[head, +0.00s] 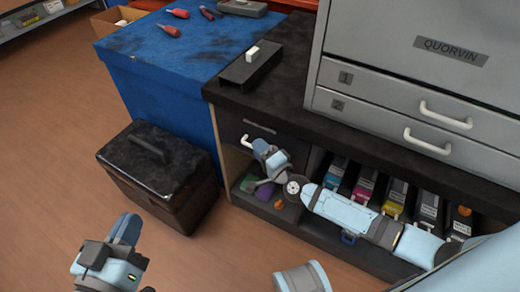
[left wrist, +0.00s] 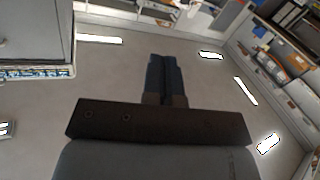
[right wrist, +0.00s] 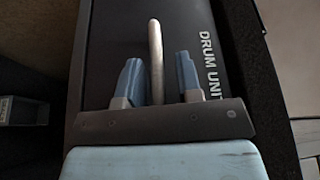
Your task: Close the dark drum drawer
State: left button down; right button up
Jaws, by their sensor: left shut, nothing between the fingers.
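The dark drum drawer (head: 287,147) is under the black bench top, and its front reads DRUM UNIT in the right wrist view (right wrist: 207,30). How far it stands out is hard to tell. Its pale bar handle (head: 248,139) also shows in the right wrist view (right wrist: 155,36). My right gripper (head: 268,151) is at the drawer front, fingers open on either side of the handle, with gaps to both. My left gripper (head: 128,230) is shut and empty, raised over the floor at the lower left, away from the drawer.
Below the drawer is an open cubby (head: 265,204) with small items. Several toner cartridges (head: 365,184) stand in the shelf to its right, behind my right arm. A black toolbox (head: 160,175) stands on the floor to the left, beside a blue cabinet (head: 165,90). A grey Quorvin cabinet (head: 420,75) sits on the bench.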

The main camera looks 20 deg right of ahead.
jog(key=shift+d+f, duration=0.1)
jog(key=shift+d, duration=0.05)
